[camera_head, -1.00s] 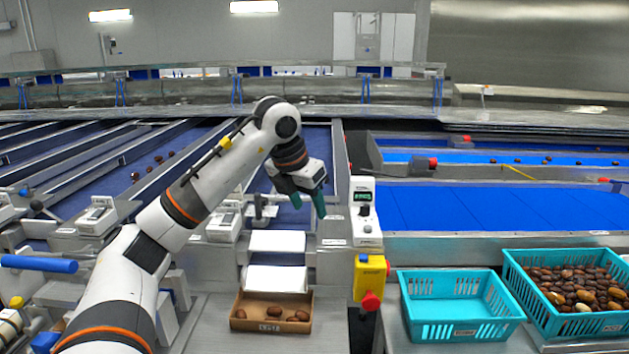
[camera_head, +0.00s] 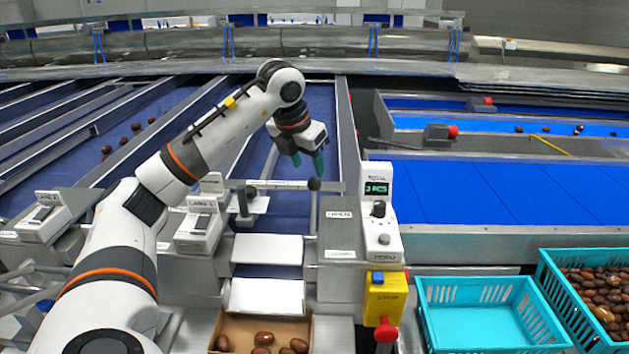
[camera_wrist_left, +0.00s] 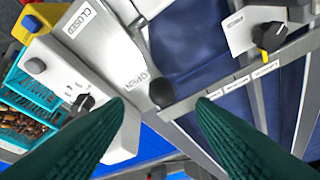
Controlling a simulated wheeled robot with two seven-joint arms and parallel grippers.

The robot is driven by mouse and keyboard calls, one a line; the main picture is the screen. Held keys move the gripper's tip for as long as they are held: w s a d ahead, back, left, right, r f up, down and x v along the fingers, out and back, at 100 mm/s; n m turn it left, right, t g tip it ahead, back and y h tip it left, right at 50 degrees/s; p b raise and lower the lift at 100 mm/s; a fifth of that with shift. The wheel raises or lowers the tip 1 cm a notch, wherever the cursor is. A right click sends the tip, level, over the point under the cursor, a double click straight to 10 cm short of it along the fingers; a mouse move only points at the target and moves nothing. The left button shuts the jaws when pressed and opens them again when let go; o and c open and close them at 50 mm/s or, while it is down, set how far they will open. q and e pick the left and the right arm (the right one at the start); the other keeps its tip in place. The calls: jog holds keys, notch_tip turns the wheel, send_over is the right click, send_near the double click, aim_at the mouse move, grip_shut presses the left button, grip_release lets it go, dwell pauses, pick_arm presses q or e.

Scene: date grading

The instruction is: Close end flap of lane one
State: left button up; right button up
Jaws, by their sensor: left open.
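The lane one belt (camera_head: 300,120) is dark blue and ends at a thin metal crossbar (camera_head: 270,185). A lever with a black ball knob (camera_head: 314,184) stands at this end. In the left wrist view the black knob (camera_wrist_left: 162,91) sits beside the OPEN label (camera_wrist_left: 137,76), away from the CLOSED label (camera_wrist_left: 79,19). I cannot make out the flap plate clearly. My left gripper (camera_head: 308,161) is open and empty just above the knob. Its green fingers (camera_wrist_left: 158,112) lie either side of the knob in the wrist view, apart from it. My right gripper is not in view.
A white counter box (camera_head: 380,215) with a dial stands right of the lane end, above a yellow switch box (camera_head: 385,298). White chute plates (camera_head: 267,249) lead down to a cardboard box (camera_head: 225,325) with dates. Teal crates (camera_head: 430,335) stand at the right.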

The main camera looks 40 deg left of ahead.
aim_at(312, 179)
pick_arm(q)
jog(key=p+x, duration=0.1)
jog(key=x, duration=0.7)
jog(key=shift+a, duration=0.1)
jog(key=shift+w, duration=0.1)
jog(key=shift+c, duration=0.3)
grip_shut()
jog(key=shift+a, duration=0.1)
